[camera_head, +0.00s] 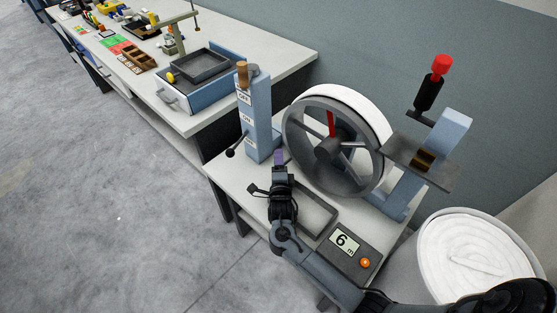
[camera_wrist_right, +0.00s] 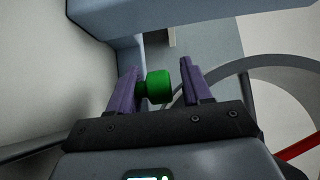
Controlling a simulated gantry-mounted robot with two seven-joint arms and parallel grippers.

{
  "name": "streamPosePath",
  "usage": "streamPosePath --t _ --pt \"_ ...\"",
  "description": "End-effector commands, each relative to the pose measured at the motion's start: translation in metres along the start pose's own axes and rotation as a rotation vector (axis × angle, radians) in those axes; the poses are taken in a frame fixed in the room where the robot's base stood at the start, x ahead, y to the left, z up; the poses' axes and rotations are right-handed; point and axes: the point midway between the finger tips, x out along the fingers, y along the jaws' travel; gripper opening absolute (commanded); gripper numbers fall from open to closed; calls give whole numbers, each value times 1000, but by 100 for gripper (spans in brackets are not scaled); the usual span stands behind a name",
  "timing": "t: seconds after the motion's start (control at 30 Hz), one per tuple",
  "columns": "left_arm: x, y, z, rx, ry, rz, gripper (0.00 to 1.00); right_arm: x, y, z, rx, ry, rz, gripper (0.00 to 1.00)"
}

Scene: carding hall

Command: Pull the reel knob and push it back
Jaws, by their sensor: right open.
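The reel is a grey spoked wheel (camera_head: 290,133) with a white rim band and a red spoke, standing on the near bench. A green knob (camera_wrist_right: 158,86) shows in the right wrist view between the two purple fingers of my right gripper (camera_wrist_right: 160,84). The knob sits close to the left finger, with a clear gap to the right finger; whether it touches the left one I cannot tell. In the head view my right gripper (camera_head: 279,160) is at the foot of the blue post, left of the reel, and hides the knob. My left gripper is not in view.
The blue post (camera_head: 254,120) with labels and a lever stands beside the gripper. A display box (camera_head: 350,253) reading 6 and a shallow tray (camera_head: 318,212) lie in front. A red-topped crank (camera_head: 430,90) stands right; a white-filled can (camera_head: 478,255) is below it.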

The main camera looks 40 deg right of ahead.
Motion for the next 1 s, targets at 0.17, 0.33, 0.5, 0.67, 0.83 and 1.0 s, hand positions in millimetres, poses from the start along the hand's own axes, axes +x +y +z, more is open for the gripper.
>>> streamPosePath --t 0.17,0.33,0.5,0.67,0.83,1.0 --pt "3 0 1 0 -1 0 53 11 0 0 -1 0 -1 49" --pt "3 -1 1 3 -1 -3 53 13 0 0 -1 1 0 49" --pt "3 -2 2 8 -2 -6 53 13 0 0 -1 0 0 47" --pt "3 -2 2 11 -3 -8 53 13 0 0 -1 0 0 23" --pt "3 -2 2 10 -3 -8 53 13 0 0 -1 0 0 0" --pt "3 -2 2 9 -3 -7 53 13 0 0 -1 0 0 0"
